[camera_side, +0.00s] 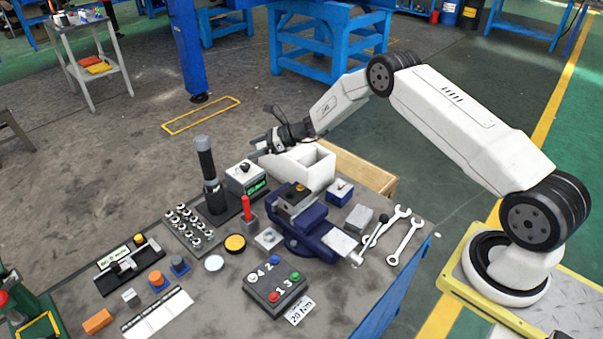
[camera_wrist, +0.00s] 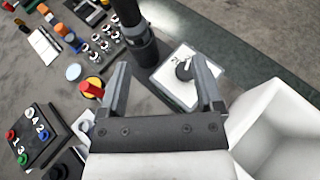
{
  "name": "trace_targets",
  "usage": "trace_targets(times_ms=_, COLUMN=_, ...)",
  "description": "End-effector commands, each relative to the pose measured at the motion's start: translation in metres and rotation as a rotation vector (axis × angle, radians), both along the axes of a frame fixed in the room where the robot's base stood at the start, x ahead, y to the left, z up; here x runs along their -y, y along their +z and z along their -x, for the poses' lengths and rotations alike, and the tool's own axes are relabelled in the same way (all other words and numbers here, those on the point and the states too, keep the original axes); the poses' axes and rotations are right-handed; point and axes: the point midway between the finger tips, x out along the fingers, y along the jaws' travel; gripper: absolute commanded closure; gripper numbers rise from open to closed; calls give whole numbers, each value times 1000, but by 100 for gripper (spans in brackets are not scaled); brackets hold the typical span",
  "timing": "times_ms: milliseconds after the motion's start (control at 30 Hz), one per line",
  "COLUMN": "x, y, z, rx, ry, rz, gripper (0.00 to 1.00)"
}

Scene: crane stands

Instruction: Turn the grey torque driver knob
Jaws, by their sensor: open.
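The torque driver is a pale box (camera_side: 238,184) with a green display on its front. Its dark grey knob (camera_side: 245,167) stands on top. In the wrist view the knob (camera_wrist: 184,70) shows on the box's white top face (camera_wrist: 164,76), beyond the gripper base and between the two fingers, closer to the right one. My gripper (camera_side: 257,147) is open and empty, above and behind the box in the side view. It also shows in the wrist view (camera_wrist: 160,68) with its fingers wide apart. I see no contact with the knob.
A tall black cylinder (camera_side: 207,165) stands just left of the box. A white open bin (camera_side: 318,165) is close on the right, beneath my wrist. A red-handled part (camera_side: 246,208), a blue vise (camera_side: 305,222) and a button box (camera_side: 273,290) stand nearer the front.

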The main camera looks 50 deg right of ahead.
Motion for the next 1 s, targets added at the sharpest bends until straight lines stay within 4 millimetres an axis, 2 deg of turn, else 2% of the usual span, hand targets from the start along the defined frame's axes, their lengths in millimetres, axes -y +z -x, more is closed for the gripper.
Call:
trace_targets(times_ms=100, x=0, y=9, z=7, rx=-1, ry=0, rz=-1, gripper=16)
trace_targets(times_ms=1000, x=-3, y=41, z=81, rx=0, ry=-2, rz=0, gripper=16)
